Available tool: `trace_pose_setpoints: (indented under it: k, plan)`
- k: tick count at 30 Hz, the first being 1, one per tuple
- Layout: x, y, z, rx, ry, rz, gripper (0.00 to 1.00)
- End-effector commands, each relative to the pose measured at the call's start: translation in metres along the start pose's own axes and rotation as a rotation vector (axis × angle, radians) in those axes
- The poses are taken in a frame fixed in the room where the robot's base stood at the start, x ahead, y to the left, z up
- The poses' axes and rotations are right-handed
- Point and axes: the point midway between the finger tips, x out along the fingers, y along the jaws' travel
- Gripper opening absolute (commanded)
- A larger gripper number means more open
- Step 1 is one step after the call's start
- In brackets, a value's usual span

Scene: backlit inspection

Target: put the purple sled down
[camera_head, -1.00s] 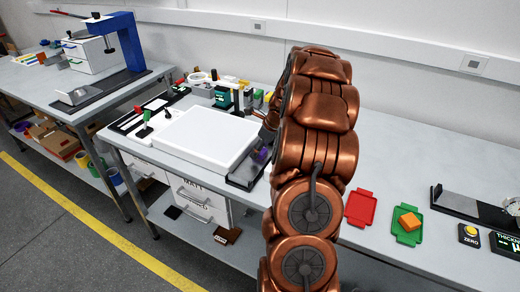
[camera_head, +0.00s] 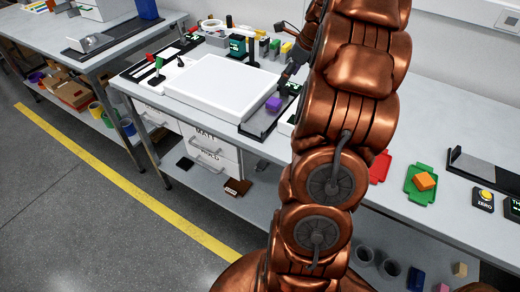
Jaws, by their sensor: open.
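The purple sled (camera_head: 273,104) is a small purple block. It rests on a dark grey strip (camera_head: 256,127) beside the right edge of the white light panel (camera_head: 218,88). My gripper (camera_head: 288,89) is open, just behind and to the right of the sled, and looks clear of it, though the exact gap cannot be told. My copper arm hides part of the gripper's right side and the bench behind it.
Black fixtures and small coloured parts stand along the back of the bench. To the right of my arm are a red tray (camera_head: 379,167), a green tray (camera_head: 419,194) with an orange block (camera_head: 424,181), and a yellow button (camera_head: 487,196). A second bench is at left.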

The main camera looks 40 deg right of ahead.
Motion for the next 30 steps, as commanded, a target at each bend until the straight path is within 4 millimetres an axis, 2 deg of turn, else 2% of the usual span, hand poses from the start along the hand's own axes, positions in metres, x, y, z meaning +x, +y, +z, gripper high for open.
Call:
trace_pose_setpoints:
  k: [2,5,10,15,22,27,30]
  plan:
    - [0.001,0.008,0.005,-0.034,0.004,0.007,0.7]
    - [0.002,0.035,0.017,-0.154,0.018,0.031,0.7]
    - [0.005,0.117,0.04,-0.532,0.058,0.109,0.7]
    - [0.005,0.204,0.043,-0.948,0.092,0.203,0.7]
    - [-0.001,0.307,0.016,-1.503,0.116,0.341,0.7]
    - [-0.007,0.368,-0.022,-1.903,0.116,0.46,0.7]
    - [-0.011,0.396,-0.05,-2.134,0.11,0.534,0.7]
